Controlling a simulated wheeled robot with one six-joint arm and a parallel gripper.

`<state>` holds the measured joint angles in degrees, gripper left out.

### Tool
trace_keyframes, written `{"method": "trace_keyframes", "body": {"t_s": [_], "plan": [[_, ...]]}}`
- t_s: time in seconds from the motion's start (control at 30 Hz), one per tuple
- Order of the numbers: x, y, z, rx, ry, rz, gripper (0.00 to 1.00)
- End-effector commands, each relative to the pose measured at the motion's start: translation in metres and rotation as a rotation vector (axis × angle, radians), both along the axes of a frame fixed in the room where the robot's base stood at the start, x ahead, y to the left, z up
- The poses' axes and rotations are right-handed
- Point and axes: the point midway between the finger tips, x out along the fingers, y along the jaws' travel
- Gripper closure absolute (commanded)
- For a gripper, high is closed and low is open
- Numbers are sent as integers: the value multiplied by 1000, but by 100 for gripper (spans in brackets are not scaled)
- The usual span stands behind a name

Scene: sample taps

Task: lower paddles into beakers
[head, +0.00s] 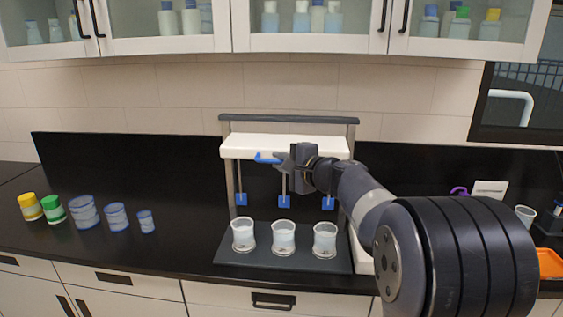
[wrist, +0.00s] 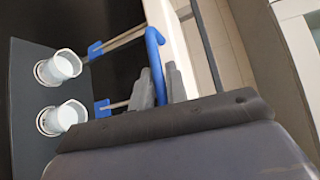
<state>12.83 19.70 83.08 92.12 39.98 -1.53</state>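A stirring stand has a white crossbeam (head: 285,146) with a blue handle (head: 266,158) at its front. Three blue paddles (head: 241,199) (head: 284,202) (head: 328,203) hang from it on thin rods, above the beakers' rims. Three clear beakers (head: 243,236) (head: 284,238) (head: 324,240) with pale contents stand upright on the dark base, one under each paddle. My gripper (head: 283,160) is at the crossbeam's front. In the wrist view the blue handle (wrist: 157,60) passes between my fingertips (wrist: 159,80), which look shut on it. Two paddles and two beakers also show there.
The stand's dark base (head: 285,262) lies on a black counter. Several yellow, green and blue-marked containers (head: 85,211) stand at the left. A small cup (head: 525,215) and an orange tray (head: 550,263) are at the right. Wall cabinets hang above. My arm covers the stand's right side.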

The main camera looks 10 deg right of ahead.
Motion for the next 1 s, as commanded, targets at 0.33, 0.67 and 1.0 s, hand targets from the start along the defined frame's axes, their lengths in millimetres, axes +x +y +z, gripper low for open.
{"method": "trace_keyframes", "body": {"t_s": [0.33, 0.67, 1.0], "plan": [[0, 0, 0, 0, 0, 0, 100], [0, 0, -2, 0, 0, 0, 100], [0, 0, -33, -1, 2, 0, 100]]}}
